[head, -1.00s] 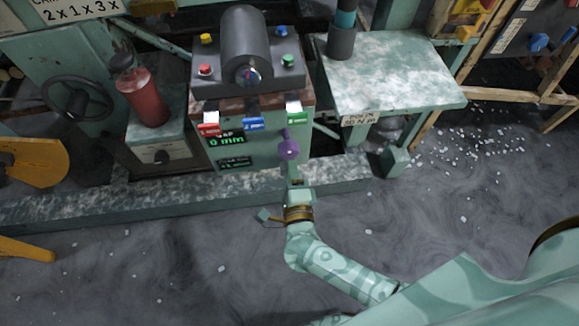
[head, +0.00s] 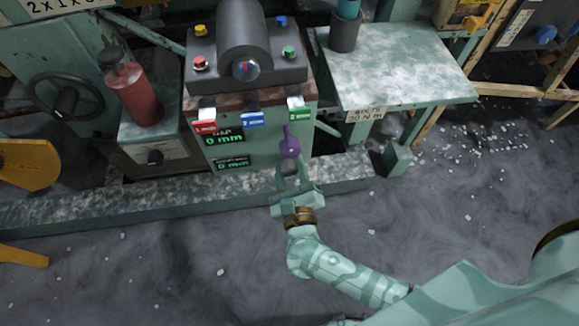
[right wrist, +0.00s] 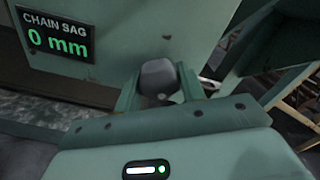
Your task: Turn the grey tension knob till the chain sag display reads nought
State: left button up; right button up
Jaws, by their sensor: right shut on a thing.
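The grey tension knob (right wrist: 158,77) sits low on the front of the green machine cabinet. My right gripper (right wrist: 156,88) is shut on it, one finger on each side, in the right wrist view. In the head view the knob (head: 289,167) shows dark below a purple handle, between the fingertips of my right gripper (head: 292,177). The chain sag display (right wrist: 58,35) reads 0 mm in green in the right wrist view. The same display is small in the head view (head: 233,163). My left gripper is not in view.
The purple handle (head: 290,143) hangs just above the knob. A gap display (head: 222,137) reads 0 mm. A low speckled ledge (head: 130,195) runs along the base. The floor in front is open, with scattered bits.

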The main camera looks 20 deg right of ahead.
jog(key=shift+s+a+f+m, duration=0.1)
jog(key=shift+f+m, duration=0.15)
jog(key=shift+m, duration=0.65)
jog(key=shift+b, duration=0.3)
jog(key=o, duration=0.9)
jog(key=shift+o, duration=0.2)
jog(key=shift+r, duration=0.1)
